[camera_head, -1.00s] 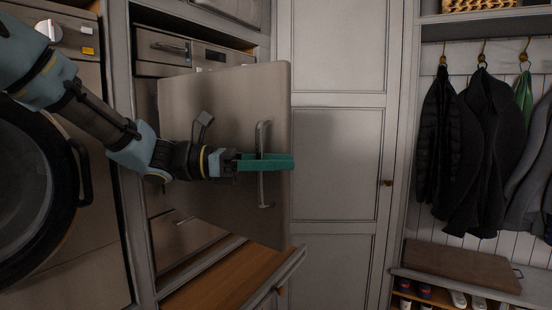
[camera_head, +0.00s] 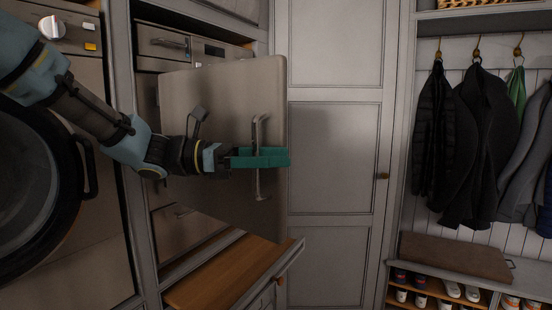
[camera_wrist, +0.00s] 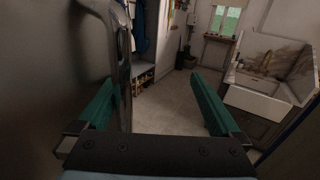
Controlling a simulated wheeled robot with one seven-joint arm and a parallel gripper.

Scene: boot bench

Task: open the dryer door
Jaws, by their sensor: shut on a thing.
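The dryer door (camera_head: 220,110) is a flat grey-brown panel standing partly open, swung out from the appliance in the middle cabinet. Its upright metal bar handle (camera_head: 257,183) is near the panel's free edge. In the wrist view the handle (camera_wrist: 124,70) runs upright close to the left finger, and the door face (camera_wrist: 45,80) fills the left side. Part of the handle is hidden behind the fingers in the head view.
A machine with a round dark door (camera_head: 40,190) stands at left. A wooden pull-out shelf (camera_head: 215,278) lies below the door. A tall grey cabinet (camera_head: 335,150) stands behind it. Coats (camera_head: 480,150) hang at right above a shoe bench (camera_head: 455,257). The wrist view shows open floor (camera_wrist: 165,110).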

